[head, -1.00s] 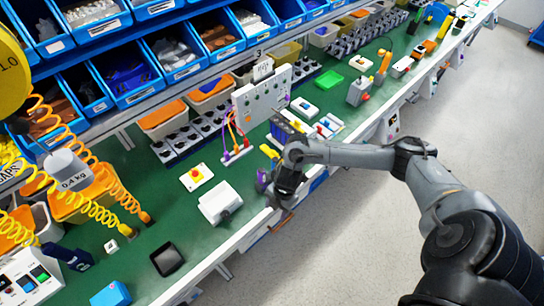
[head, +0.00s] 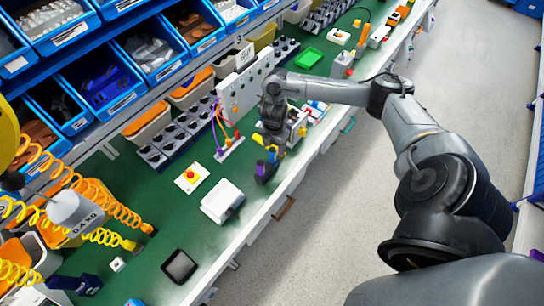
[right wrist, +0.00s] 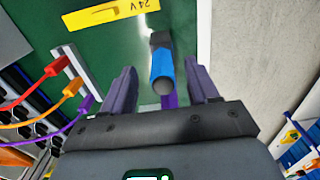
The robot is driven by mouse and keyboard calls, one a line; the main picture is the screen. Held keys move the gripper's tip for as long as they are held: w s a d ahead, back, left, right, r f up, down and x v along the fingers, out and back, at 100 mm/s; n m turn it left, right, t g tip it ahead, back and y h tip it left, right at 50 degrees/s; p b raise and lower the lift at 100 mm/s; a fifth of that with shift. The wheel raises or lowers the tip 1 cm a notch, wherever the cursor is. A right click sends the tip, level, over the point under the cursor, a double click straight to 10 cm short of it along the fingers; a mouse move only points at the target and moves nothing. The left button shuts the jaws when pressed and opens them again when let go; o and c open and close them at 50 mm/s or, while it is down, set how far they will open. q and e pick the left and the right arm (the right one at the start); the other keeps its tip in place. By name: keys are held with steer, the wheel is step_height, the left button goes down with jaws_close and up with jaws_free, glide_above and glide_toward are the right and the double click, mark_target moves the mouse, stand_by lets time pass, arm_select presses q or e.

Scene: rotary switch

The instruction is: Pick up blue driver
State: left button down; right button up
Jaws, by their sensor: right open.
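A blue driver (right wrist: 164,70) with a black section shows in the right wrist view, its rounded grey end toward the camera. It lies in the gap between the two fingers of my right gripper (right wrist: 162,80), which is open. I see space on both sides of the driver, and neither finger visibly presses on it. In the head view my right gripper (head: 267,162) is low over the front edge of the green bench, and the driver cannot be made out there. My left gripper is out of view.
A yellow 24V label (right wrist: 106,12) and red, orange and purple plugs are close to the gripper. A white box (head: 222,201), a red emergency button (head: 189,175) and an upright white panel (head: 243,88) stand on the green bench (head: 150,225). Blue bins line the back.

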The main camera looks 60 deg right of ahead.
mark_target(272, 159)
steer(key=shift+s+a+f, duration=0.1)
steer(key=shift+a+f, duration=0.05)
steer(key=shift+f, duration=1.2)
steer(key=shift+a+f, duration=0.1)
steer(key=shift+f, duration=1.2)
steer(key=c, duration=1.1)
